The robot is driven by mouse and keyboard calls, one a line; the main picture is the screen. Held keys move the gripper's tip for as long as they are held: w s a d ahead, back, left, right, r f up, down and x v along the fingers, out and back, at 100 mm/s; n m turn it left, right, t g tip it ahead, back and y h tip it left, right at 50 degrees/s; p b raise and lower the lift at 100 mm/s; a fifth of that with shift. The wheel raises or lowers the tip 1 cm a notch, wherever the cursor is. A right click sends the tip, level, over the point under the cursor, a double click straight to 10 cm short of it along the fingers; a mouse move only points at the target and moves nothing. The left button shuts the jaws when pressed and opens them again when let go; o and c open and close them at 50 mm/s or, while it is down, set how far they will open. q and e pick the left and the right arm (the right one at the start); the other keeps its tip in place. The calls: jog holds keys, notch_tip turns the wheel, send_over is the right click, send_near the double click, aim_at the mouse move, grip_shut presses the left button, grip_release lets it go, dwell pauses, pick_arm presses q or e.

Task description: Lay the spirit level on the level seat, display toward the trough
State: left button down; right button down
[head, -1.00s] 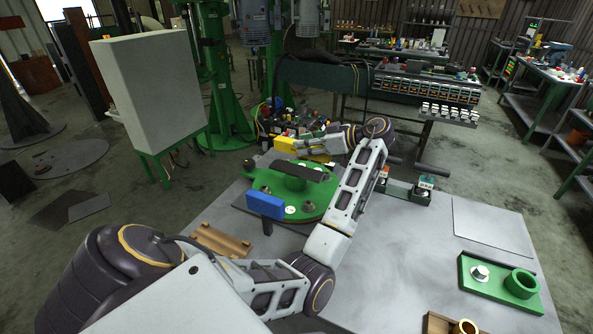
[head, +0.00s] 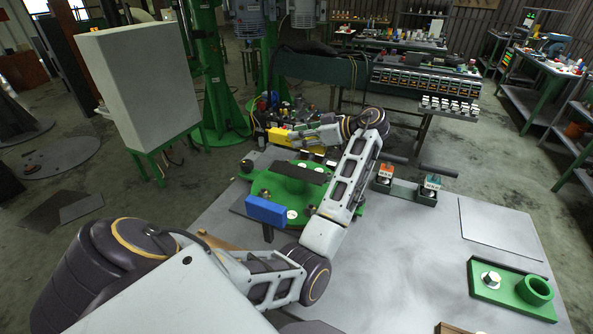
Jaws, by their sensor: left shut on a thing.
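My left arm reaches over the table, and its gripper (head: 295,138) is at the far side of the green round fixture (head: 284,187). It is shut on a yellow block (head: 279,136), which looks like the spirit level. The block is beyond the fixture's far edge and appears held above the floor clutter. A dark flat bar (head: 303,172) lies across the fixture, and a blue block (head: 266,210) stands on a post at its near side. I cannot tell which part is the level seat. A brown trough-like piece (head: 215,237) is mostly hidden behind my left arm. My right gripper is out of view.
Two small boxes with coloured tops (head: 384,172) stand in a dark tray right of my left forearm. A green tray (head: 510,295) with a nut and a ring is at the right. The grey tabletop (head: 420,245) between is clear. A large pale panel (head: 135,90) stands at the left.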

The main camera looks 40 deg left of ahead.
pick_arm(q)
jog(key=shift+d+r, duration=0.1)
jog(key=shift+d, duration=0.05)
jog(key=shift+f, duration=0.5)
notch_tip(320, 180, down, 5)
jog(key=shift+r, duration=0.1)
jog(key=shift+f, duration=0.25)
jog(key=shift+f+p, duration=0.35)
jog(key=shift+f, duration=1.55)
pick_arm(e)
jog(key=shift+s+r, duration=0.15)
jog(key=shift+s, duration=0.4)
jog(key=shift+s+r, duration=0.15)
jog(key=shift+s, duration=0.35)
